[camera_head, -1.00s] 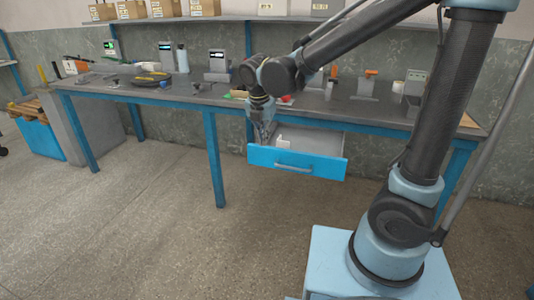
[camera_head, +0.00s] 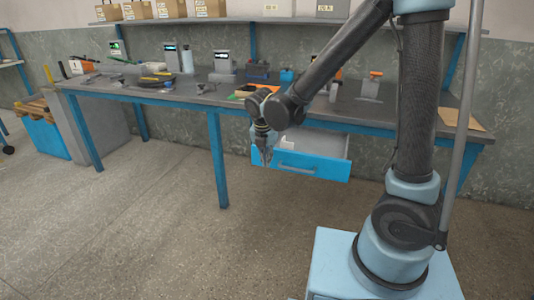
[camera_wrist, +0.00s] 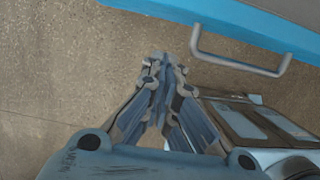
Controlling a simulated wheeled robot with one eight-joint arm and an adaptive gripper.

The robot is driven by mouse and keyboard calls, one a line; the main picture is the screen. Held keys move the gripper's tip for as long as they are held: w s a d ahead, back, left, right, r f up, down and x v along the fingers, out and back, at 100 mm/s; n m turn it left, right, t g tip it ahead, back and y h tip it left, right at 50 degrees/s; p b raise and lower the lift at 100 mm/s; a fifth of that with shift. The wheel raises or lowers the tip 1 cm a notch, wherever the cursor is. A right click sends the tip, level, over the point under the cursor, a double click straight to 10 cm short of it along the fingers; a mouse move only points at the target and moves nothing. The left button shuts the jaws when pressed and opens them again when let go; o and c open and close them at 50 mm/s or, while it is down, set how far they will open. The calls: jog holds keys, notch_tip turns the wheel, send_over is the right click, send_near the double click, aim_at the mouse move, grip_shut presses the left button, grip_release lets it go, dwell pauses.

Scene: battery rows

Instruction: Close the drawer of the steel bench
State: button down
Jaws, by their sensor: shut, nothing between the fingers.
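The steel bench (camera_head: 190,98) has a grey top and blue legs. Its drawer (camera_head: 318,166) is pulled out under the right half, with a blue front, a grey handle and something white inside. My gripper (camera_head: 265,160) is shut and empty, pointing down in front of the left part of the drawer front and hiding some of it. In the wrist view my gripper (camera_wrist: 160,58) has its fingertips together over the floor. The drawer front (camera_wrist: 260,22) and its handle (camera_wrist: 240,66) lie up and right of the fingertips there, with a visible gap to the handle.
The bench top holds a scale (camera_head: 222,66), an orange-handled tool on a stand (camera_head: 372,84) and several small items. A shelf with cardboard boxes (camera_head: 170,8) hangs above. A blue bin (camera_head: 45,138) stands at the left. The floor (camera_head: 150,220) before the bench is clear.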

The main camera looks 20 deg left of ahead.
jog(key=shift+w+d+r, duration=0.1)
jog(key=shift+w+d, duration=0.05)
jog(key=shift+w, duration=1.65)
